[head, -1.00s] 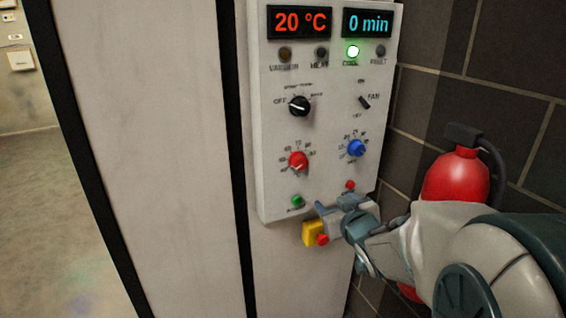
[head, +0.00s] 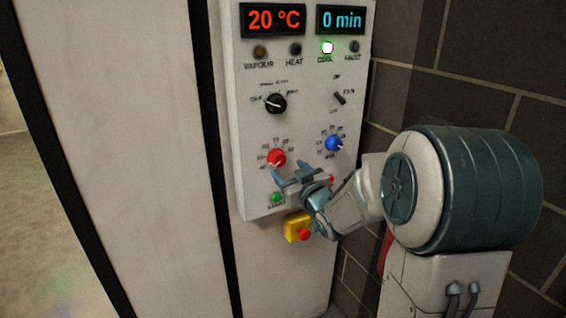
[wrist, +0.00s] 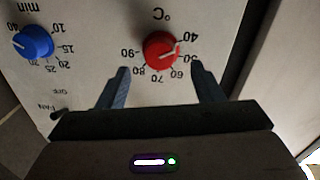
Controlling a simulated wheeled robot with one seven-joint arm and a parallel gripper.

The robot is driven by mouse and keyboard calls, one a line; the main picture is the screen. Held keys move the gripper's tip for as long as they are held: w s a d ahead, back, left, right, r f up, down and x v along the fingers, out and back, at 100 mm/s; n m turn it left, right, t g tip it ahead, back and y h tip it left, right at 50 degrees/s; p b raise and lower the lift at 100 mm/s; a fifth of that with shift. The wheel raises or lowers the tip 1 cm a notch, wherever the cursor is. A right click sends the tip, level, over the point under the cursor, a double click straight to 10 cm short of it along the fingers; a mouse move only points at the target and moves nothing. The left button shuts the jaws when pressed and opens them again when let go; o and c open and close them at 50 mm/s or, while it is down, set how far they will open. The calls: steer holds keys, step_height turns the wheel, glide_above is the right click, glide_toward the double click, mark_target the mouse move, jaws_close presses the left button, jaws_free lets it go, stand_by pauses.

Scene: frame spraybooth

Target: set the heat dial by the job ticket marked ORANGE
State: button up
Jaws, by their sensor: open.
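The red heat dial (head: 276,158) is on the white control panel (head: 252,205), lower left. My gripper (head: 292,172) is open just in front of the panel, below and to the right of the red dial. In the wrist view my gripper's fingers (wrist: 158,75) stand apart, one towards each side of the dial, not closed on it. No job ticket is visible.
A blue minutes dial (head: 333,143) is right of the red dial. A black mode switch (head: 275,103) and a fan switch (head: 339,98) sit above. Displays read 20 °C (head: 273,20) and 0 min (head: 341,19). The cool lamp (head: 327,47) is lit. A yellow-red emergency stop (head: 299,228) is below.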

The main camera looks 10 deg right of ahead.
mark_target(280, 162)
steer(key=shift+p+x, duration=0.35)
steer(key=shift+x, duration=2.05)
steer(key=shift+s, duration=0.1)
steer(key=c, duration=1)
